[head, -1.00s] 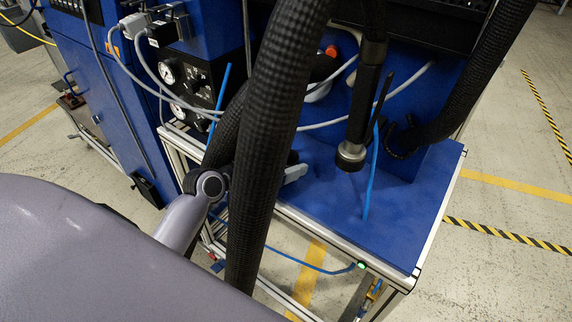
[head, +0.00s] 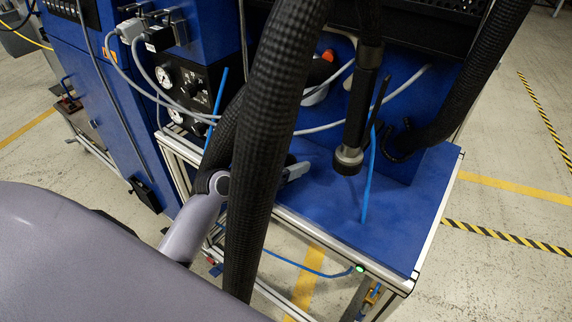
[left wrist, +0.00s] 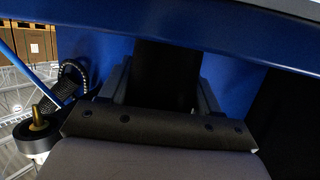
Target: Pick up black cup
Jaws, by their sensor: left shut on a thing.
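My left gripper (head: 295,172) is over the left part of the blue worktop, mostly hidden behind a thick black hose. Only a light grey finger shows to the right of the hose. In the left wrist view, the two grey fingers of the left gripper (left wrist: 162,88) are closed on a dark upright thing, which looks like the black cup (left wrist: 165,75). Its rim and base are out of sight there. I cannot make out the cup in the head view. My right gripper is not in view.
The thick black hose (head: 265,130) crosses in front of my left arm. A black tool with a silver end (head: 349,160) hangs over the blue worktop (head: 400,220), beside a thin blue tube (head: 367,185). Gauges stand at the left. The right part of the worktop is clear.

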